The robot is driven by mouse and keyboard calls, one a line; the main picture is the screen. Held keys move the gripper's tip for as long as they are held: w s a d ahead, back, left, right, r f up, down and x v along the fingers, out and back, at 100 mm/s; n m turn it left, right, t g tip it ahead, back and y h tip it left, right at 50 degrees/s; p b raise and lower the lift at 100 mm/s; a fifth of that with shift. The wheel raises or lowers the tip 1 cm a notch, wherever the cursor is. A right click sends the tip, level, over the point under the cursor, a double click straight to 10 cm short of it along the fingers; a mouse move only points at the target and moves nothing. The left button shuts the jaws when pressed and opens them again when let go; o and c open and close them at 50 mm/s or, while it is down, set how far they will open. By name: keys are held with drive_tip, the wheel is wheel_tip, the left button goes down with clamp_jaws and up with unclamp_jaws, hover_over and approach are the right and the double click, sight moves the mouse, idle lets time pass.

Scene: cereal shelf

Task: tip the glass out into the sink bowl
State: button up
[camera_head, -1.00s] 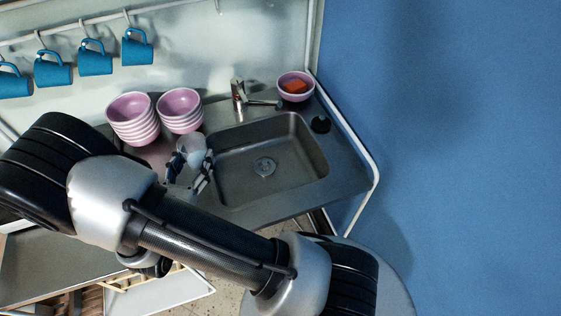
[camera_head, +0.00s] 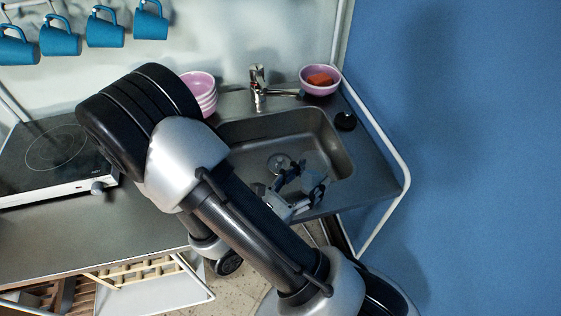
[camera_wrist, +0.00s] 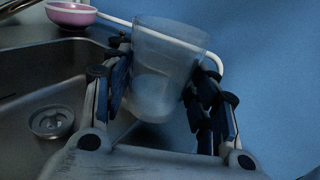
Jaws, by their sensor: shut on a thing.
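My gripper (camera_head: 303,184) is over the front right part of the sink bowl (camera_head: 325,140), near its front rim. It is shut on a clear glass (camera_wrist: 166,70), which stands between the two fingers in the wrist view. The glass is close to upright with a slight tilt, its wide rim at the top. A paler patch shows in its lower part; I cannot tell what it is. The glass is hard to make out in the head view. The drain (camera_head: 279,162) lies behind and left of my gripper, and shows at the left in the wrist view (camera_wrist: 50,121).
The tap (camera_head: 258,88) stands behind the bowl. A pink bowl (camera_head: 320,84) with an orange-red item is at the back right corner, near a black round object (camera_head: 345,121). Pink stacked bowls (camera_head: 200,92) are partly hidden by my arm. A blue wall (camera_head: 480,150) closes the right.

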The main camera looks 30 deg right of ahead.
drive_tip(key=shift+w, duration=0.1)
drive_tip(key=shift+w+f+n+p, duration=0.3)
drive_tip(key=shift+w+n, duration=0.05)
drive_tip(key=shift+n, duration=0.65)
drive_tip(key=shift+w+a+r+n+y+p, duration=0.1)
drive_tip(key=shift+w+r+n+y+p, duration=0.35)
drive_tip(key=shift+n+p, duration=0.65)
drive_tip(key=shift+w+f+n+g+p, duration=0.35)
drive_tip(key=shift+w+n+p, duration=0.15)
drive_tip(key=shift+w+n, duration=0.2)
drive_tip(key=shift+w+a+r+n+p, duration=0.15)
drive_tip(key=shift+w+n+p, duration=0.4)
drive_tip(key=shift+n+p, duration=0.55)
drive_tip(key=shift+n, duration=0.3)
drive_tip(key=shift+f+n+g, duration=0.25)
drive_tip(key=shift+f+n, duration=0.05)
drive_tip(key=shift+n, duration=0.6)
drive_tip(key=shift+r+n+p, duration=0.5)
drive_tip(key=shift+n+p, duration=0.3)
drive_tip(key=shift+p, duration=0.15)
